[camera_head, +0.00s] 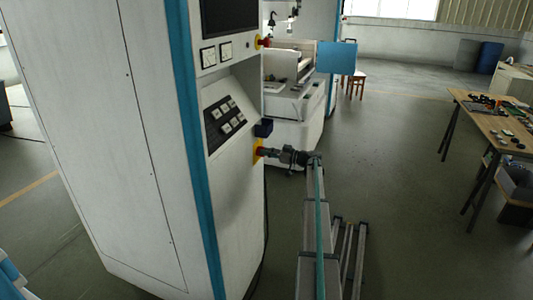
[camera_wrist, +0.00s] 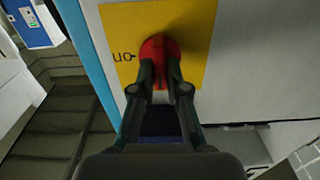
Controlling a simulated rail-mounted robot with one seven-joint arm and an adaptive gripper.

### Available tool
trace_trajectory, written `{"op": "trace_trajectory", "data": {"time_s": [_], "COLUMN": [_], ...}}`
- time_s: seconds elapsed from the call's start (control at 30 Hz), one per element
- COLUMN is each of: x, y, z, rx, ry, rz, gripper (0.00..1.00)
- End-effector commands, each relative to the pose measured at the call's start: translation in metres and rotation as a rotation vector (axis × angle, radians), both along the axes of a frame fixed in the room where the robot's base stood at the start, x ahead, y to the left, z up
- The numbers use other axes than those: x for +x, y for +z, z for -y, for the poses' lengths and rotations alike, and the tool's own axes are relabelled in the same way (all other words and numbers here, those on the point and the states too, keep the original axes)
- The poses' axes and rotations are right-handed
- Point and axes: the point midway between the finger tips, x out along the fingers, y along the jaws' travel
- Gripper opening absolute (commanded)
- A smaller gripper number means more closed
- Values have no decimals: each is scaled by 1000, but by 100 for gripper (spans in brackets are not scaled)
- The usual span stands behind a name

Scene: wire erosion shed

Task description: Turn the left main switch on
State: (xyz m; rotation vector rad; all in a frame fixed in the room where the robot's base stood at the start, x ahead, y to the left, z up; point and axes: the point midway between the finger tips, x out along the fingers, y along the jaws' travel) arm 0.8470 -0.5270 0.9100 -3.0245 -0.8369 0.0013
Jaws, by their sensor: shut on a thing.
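The main switch is a red rotary knob (camera_wrist: 160,50) on a yellow plate (camera_wrist: 195,25) on the side of a white cabinet. The plate carries lettering like "on", seen upside down, left of the knob. In the head view, the yellow plate (camera_head: 258,146) shows low on the cabinet's right side, below a dark box. My gripper (camera_wrist: 160,80) is shut on the knob, one dark finger on each side of its near end. In the head view my gripper (camera_head: 270,152) reaches the plate from the right. The knob's exact angle is hard to tell.
The white cabinet (camera_head: 100,120) with a blue stripe fills the left. Its slanted button panel (camera_head: 226,122) and a small dark box (camera_head: 263,128) are near my gripper. Another red knob (camera_head: 264,42) sits higher up.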

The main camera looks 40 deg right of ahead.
Motion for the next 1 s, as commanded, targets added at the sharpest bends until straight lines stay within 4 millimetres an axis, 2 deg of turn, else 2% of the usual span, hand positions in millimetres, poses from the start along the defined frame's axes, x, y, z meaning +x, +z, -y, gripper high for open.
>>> {"op": "trace_trajectory", "data": {"time_s": [0.37, 1.0], "x": [0, 1], "y": [-3, -3], "z": [1, 3], "rx": [111, 607], "ry": [0, 0], "rz": [-66, -364], "gripper": [0, 0]}}
